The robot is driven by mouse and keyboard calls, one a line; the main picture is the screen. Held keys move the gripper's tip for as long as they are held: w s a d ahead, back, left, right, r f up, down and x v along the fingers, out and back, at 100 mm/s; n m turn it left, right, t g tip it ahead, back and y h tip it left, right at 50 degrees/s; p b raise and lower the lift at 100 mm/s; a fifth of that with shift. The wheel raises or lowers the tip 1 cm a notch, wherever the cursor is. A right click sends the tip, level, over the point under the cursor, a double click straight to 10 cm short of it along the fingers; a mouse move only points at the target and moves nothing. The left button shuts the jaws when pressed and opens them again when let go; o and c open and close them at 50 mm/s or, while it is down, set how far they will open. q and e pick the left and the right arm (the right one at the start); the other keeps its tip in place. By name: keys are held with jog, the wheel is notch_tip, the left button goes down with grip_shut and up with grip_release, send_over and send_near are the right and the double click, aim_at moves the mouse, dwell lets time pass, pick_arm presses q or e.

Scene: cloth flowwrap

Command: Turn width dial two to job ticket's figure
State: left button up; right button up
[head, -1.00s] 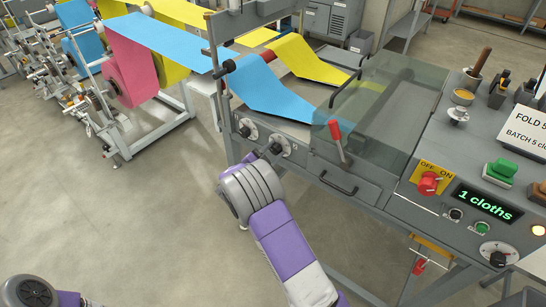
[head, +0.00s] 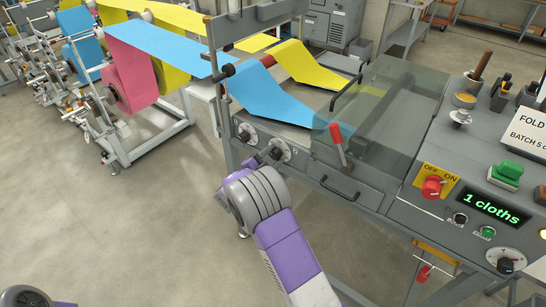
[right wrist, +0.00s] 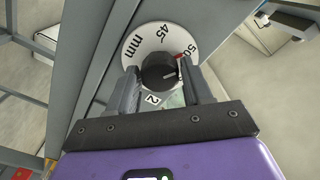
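Width dial two (head: 283,148) is the right one of two white dials on the machine's front. In the right wrist view its black knob (right wrist: 158,72) sits on a white scale reading "45", "50" and "mm", with a red mark close to "50". A "2" label (right wrist: 152,98) lies below it. My right gripper (head: 266,156) is at this dial. Its fingers (right wrist: 160,82) stand open on both sides of the knob; contact is not clear. A white card (head: 522,135) reading "FOLD" and "BATCH 5" is cut off by the picture edge. My left gripper is out of view.
The other dial (head: 246,132) is just left of dial two. A drawer handle (head: 340,190) and a red-handled lever (head: 337,145) are to the right. Further right are a red OFF/ON switch (head: 432,187) and a display (head: 493,210) reading "1 cloths". Open floor lies left.

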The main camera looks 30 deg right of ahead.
jog(key=shift+o, duration=1.3)
jog(key=p+v, duration=0.1)
jog(key=v, duration=0.6)
jog(key=shift+a, duration=0.3)
jog(key=shift+f, duration=0.1)
jog(key=s+a+f+n+t+y, duration=0.25)
jog(key=f+n+y, duration=0.8)
jog(key=f, duration=0.95)
jog(key=s+a+f+n+g+y, duration=0.2)
jog(key=s+a, duration=0.3)
jog(key=s, duration=0.3)
jog(key=s+a+f+n+g+y+p, duration=0.1)
jog(key=s+a+f+n+g+y, duration=0.2)
jog(key=s, duration=0.6)
jog(key=s+a+f+n+g+y, duration=0.3)
jog(key=s+a+n+g+y, duration=0.1)
jog(key=s+a, duration=0.3)
jog(key=shift+s+a+y, duration=0.4)
jog(key=shift+s+y, duration=0.25)
jog(key=shift+s, duration=0.05)
